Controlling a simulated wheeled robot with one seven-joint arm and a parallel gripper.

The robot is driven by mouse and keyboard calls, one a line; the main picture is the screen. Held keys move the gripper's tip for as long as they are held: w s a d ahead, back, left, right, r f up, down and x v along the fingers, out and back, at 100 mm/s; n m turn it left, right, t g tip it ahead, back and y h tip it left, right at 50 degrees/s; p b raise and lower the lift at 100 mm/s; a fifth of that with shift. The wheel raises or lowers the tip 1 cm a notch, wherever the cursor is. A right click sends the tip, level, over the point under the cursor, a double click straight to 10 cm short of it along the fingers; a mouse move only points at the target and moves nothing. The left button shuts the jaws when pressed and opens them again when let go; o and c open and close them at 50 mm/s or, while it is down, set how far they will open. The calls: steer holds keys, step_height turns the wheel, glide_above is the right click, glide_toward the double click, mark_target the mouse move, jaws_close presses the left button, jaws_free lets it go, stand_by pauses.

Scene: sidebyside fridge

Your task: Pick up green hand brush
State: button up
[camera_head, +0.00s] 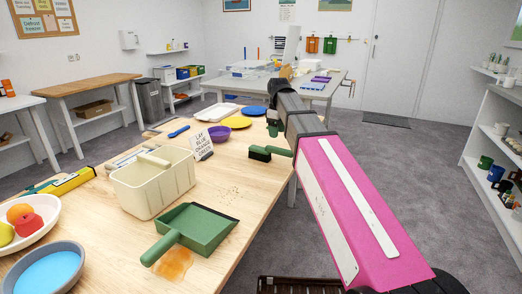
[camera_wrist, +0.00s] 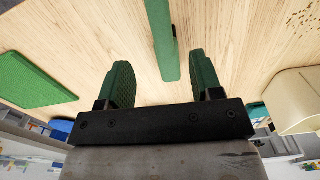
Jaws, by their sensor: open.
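The green hand brush (camera_head: 262,153) lies on the wooden table near its right edge. Its dark bristles face the table's near side and its handle points right, partly hidden by my arm. In the wrist view a long green piece with a dark patch, which looks like the brush (camera_wrist: 160,38), lies in line with the gap between my fingers. My gripper (camera_wrist: 161,72) is open, with two green-padded fingers apart and nothing held. In the head view my gripper (camera_head: 272,124) appears just beyond the brush, above the table; its height is hard to tell.
A green dustpan (camera_head: 203,228) lies at the near side by an orange spill (camera_head: 176,262) and crumbs. A cream bin (camera_head: 150,190), a standing sign (camera_head: 200,146), a purple bowl (camera_head: 219,134) and a yellow plate (camera_head: 236,122) stand to the left. A flat green thing (camera_wrist: 32,82) is unclear.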

mark_target(277, 147)
steer(key=shift+s+d+f, duration=0.1)
steer(key=shift+s+f, duration=0.05)
steer(key=shift+f, duration=5.2)
steer(key=c, duration=1)
